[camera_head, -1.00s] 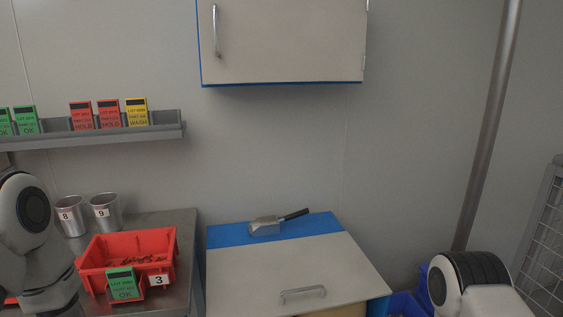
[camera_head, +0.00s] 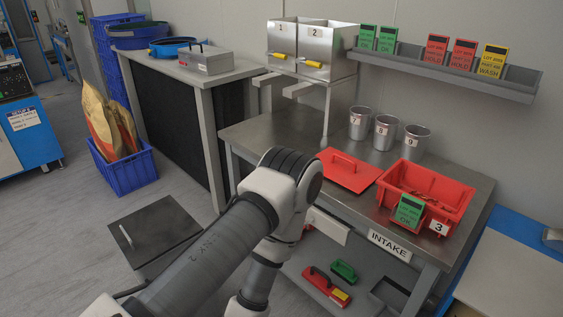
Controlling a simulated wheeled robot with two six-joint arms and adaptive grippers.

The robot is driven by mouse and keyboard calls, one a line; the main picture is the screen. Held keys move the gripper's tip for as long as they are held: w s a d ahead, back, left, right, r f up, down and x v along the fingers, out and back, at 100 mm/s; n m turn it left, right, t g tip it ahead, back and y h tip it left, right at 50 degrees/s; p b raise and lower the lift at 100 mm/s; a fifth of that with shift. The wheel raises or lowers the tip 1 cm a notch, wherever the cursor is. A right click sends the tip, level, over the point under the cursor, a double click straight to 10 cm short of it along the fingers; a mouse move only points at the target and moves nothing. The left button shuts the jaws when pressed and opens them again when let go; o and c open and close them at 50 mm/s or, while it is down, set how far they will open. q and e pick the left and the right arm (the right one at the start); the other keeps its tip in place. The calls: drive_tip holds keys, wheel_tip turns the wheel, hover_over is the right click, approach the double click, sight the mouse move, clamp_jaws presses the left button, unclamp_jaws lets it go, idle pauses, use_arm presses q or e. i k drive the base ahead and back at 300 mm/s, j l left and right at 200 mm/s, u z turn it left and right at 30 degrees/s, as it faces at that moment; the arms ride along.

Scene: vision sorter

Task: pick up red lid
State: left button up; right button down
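The red lid (camera_head: 348,171) is a flat red panel with a raised handle. It lies on the steel intake table (camera_head: 268,132), left of the red bin (camera_head: 424,194). The red bin is open at the top and holds small reddish parts. My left gripper is not visible. My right arm and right gripper are out of view.
Metal cups (camera_head: 385,132) stand behind the lid and bin. A green OK card (camera_head: 409,212) is at the bin's front. Steel hoppers (camera_head: 312,48) rise at the table's back left. A lower shelf holds red and green items (camera_head: 326,285).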

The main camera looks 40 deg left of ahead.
sight(352, 174)
drive_tip(key=u, duration=0.65)
drive_tip(key=i+j+z, duration=0.6)
drive_tip(key=j, duration=0.25)
drive_tip(key=i, duration=0.1)
